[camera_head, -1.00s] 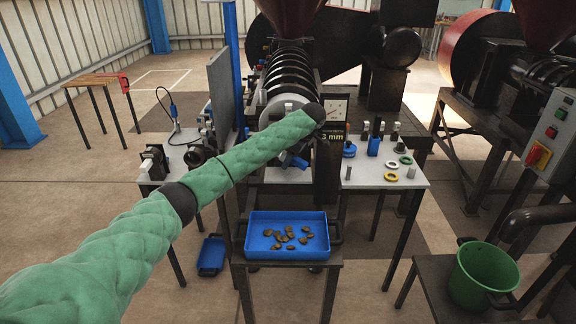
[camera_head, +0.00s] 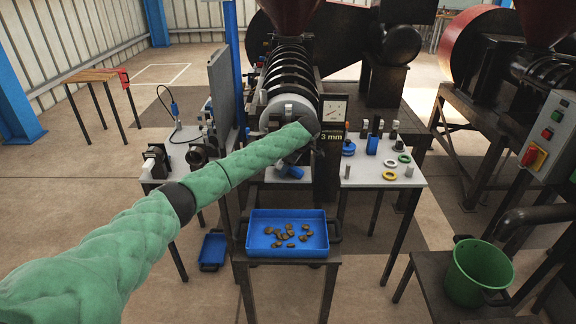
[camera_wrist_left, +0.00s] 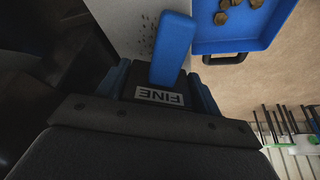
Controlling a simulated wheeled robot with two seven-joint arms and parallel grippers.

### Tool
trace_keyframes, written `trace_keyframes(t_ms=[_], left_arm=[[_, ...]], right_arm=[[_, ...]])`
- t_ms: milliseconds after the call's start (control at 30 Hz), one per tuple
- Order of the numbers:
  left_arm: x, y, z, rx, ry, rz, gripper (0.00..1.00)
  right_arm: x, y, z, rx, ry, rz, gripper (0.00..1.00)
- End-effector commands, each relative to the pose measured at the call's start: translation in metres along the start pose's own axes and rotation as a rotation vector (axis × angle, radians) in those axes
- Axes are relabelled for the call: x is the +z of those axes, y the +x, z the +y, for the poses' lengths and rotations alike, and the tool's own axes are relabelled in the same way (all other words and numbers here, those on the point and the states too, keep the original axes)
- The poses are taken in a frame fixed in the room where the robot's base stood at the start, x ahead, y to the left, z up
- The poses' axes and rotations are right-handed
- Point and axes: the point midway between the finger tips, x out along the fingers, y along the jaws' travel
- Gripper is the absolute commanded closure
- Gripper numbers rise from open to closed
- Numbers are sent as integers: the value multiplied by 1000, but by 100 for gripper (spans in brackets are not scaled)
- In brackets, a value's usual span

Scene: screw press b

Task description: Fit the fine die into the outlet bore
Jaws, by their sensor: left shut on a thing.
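My left gripper (camera_wrist_left: 160,82) is shut on the fine die, a dark piece with a FINE label (camera_wrist_left: 161,97) and a blue block-shaped part (camera_wrist_left: 172,48) standing out from it. In the head view my green left arm reaches across to the front of the screw press (camera_head: 288,72), and its bent wrist covers much of the press end. A small blue part (camera_head: 293,171) shows below the arm there; I cannot tell whether it is the die. The outlet bore is hidden behind my arm, and die contact cannot be judged. My right gripper is not in view.
A blue tray (camera_head: 250,257) with brown pieces stands on a low stand below the press. The white table (camera_head: 372,178) at right holds rings and small parts. A dark post with a 3 mm sign (camera_head: 331,137) stands close beside my wrist. A green bucket (camera_head: 449,278) is at lower right.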

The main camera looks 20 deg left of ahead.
Motion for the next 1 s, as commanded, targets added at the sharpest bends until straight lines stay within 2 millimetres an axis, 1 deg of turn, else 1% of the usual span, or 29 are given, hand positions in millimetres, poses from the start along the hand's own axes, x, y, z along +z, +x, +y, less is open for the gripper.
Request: trace_keyframes(t_ms=[367,400,500,933,1000], left_arm=[[1,3,0,1,0,0,80],[2,4,0,0,0,0,31],[2,4,0,0,0,0,13],[2,5,0,0,0,1,13],[3,6,0,0,0,0,13]], right_arm=[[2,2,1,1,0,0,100],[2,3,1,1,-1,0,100],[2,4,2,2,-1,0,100],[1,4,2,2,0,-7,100],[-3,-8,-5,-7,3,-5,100]])
